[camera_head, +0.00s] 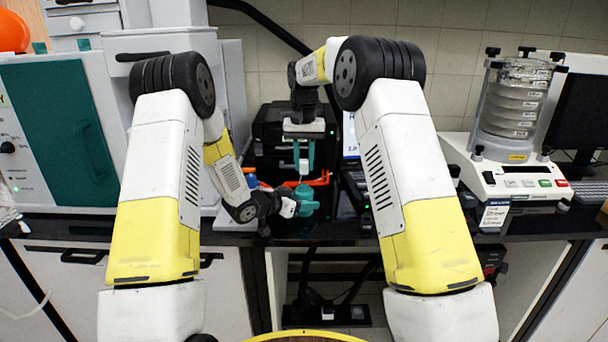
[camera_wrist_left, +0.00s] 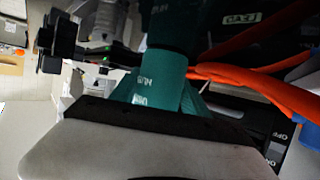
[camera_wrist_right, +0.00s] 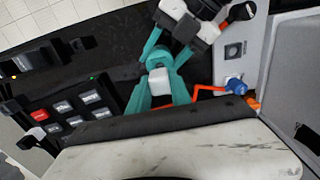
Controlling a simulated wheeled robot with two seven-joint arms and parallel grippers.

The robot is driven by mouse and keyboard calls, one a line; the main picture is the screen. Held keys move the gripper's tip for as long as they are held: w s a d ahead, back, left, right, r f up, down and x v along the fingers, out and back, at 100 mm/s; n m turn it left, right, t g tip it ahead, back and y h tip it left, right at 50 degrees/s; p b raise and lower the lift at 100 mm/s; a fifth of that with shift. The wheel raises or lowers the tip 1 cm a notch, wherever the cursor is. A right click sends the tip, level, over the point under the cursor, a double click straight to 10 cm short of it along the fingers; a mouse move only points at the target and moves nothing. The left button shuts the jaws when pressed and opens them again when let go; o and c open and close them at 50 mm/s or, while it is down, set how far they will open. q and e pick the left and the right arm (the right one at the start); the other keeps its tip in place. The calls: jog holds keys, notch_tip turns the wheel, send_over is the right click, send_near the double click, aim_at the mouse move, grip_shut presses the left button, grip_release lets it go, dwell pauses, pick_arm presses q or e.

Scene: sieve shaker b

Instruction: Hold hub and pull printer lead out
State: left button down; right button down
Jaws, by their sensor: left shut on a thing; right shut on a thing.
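My right gripper (camera_head: 304,163) points down above the counter, its teal fingers shut around a small white piece (camera_head: 303,158). The white piece also shows between the fingers in the right wrist view (camera_wrist_right: 160,82). My left gripper (camera_head: 303,204) is lower and close below it, reaching in from the left with teal fingers shut. An orange cable (camera_wrist_left: 258,84) runs right beside the left fingers. A blue plug or connector (camera_wrist_right: 237,86) is by the orange cable. I cannot clearly make out which piece is the hub.
A black machine (camera_head: 268,132) stands behind the grippers. A keypad with a red key (camera_wrist_right: 65,112) lies beside them. A sieve shaker (camera_head: 514,120) stands at the right and a teal-doored cabinet unit (camera_head: 65,130) at the left. The dark counter edge (camera_head: 250,240) is just in front.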

aim_at(304, 160)
notch_tip(304, 160, up, 6)
jog(key=shift+f, duration=0.15)
pick_arm(q)
jog(key=shift+c, duration=2.3)
grip_release()
